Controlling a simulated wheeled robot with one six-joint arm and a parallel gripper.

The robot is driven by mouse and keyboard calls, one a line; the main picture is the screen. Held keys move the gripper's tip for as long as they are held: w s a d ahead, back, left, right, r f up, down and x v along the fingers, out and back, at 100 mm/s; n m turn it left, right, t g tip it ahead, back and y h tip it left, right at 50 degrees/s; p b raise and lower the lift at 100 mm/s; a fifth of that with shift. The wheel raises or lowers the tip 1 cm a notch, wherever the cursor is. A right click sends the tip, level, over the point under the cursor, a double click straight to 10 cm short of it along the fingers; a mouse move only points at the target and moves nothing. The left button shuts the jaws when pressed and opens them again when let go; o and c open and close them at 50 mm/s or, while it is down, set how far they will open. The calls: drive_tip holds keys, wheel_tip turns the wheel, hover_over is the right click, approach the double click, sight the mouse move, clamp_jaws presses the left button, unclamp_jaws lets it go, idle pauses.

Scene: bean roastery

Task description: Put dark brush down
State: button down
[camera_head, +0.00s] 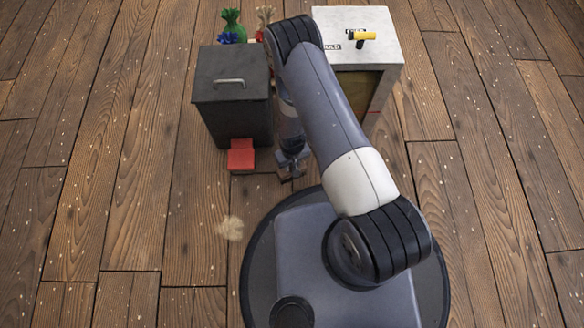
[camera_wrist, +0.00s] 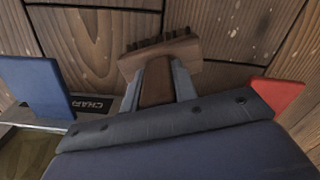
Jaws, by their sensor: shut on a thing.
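The dark brush shows in the wrist view as a brown wooden head (camera_wrist: 160,58) with short dark bristles along its far edge. Its brown handle (camera_wrist: 157,85) lies between the two grey fingers of my gripper (camera_wrist: 157,88), which is shut on it. The wooden floor is behind the brush; I cannot tell whether the brush touches it. In the head view my gripper (camera_head: 291,163) is low, just right of a red pedal (camera_head: 241,156). The brush is mostly hidden or too small to make out there.
A dark lidded bin (camera_head: 232,88) stands behind the pedal. A pale-topped cabinet (camera_head: 385,52) is to its right, with a yellow-and-black item (camera_head: 362,36) on top. A green bag (camera_head: 232,22) is behind. A tan pile (camera_head: 230,228) lies on the floor. Floor left and right is clear.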

drive_tip(key=shift+f+b, duration=0.35)
drive_tip(key=shift+f, duration=1)
drive_tip(key=shift+f, duration=0.15)
drive_tip(key=c, duration=1.1)
unclamp_jaws()
wheel_tip(320, 180, up, 12)
drive_tip(key=p, duration=0.5)
drive_tip(key=shift+r, duration=0.2)
